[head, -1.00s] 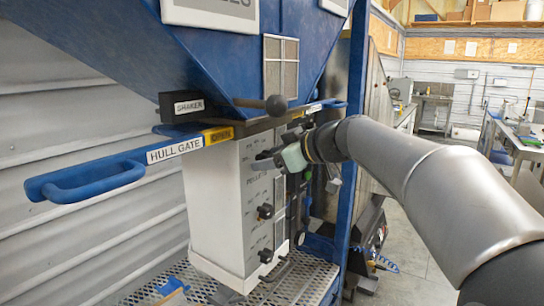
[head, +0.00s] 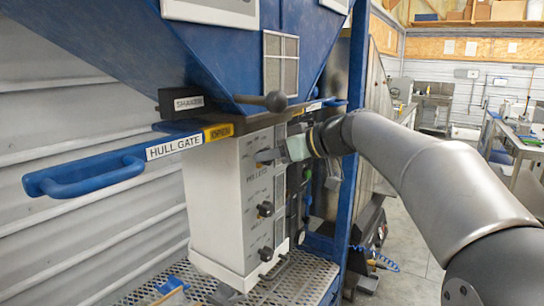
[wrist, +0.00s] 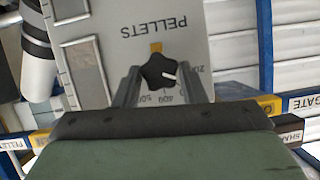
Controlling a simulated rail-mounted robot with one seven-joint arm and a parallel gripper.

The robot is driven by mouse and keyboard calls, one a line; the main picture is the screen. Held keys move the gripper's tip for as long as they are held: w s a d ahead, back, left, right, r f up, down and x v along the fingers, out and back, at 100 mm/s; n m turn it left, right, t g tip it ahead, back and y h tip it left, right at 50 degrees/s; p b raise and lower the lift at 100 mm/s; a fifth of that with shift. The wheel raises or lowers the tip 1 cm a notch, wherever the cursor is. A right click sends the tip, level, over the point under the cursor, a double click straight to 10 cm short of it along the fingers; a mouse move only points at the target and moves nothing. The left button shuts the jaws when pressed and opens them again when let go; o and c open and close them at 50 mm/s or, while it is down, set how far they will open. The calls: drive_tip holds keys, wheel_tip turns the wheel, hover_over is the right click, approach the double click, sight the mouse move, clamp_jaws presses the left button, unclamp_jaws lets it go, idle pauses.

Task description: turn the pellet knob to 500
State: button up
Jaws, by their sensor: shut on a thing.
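The pellet knob (wrist: 160,72) is a dark, lobed knob with a white pointer mark, on a grey-white panel under the word PELLETS. The wrist view shows the panel upside down. My gripper (wrist: 160,76) has one finger on each side of the knob and is shut on it. The white mark points right and slightly down in that view. Scale numbers, apparently including 400 and 500, show below the knob, partly cut off by my gripper.
Two more dark knobs, a middle one (head: 265,209) and a lower one (head: 266,254), sit below on the same box. A perforated platform (head: 300,275) lies below.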

drive_tip(key=m+g+y, duration=0.1)
drive_tip(key=m+y, duration=0.1)
drive_tip(key=m, duration=0.3)
drive_tip(key=f+m+g+y, duration=0.1)
drive_tip(key=m+y, duration=0.1)
drive_tip(key=m, duration=0.3)
drive_tip(key=m+g+y, duration=0.1)
drive_tip(key=m+y, duration=0.2)
drive_tip(key=m, duration=0.3)
drive_tip(key=shift+w+d+f, duration=0.15)
drive_tip(key=shift+w+d, duration=0.15)
drive_tip(key=shift+w, duration=0.05)
idle(0.5)
drive_tip(key=o, duration=1)
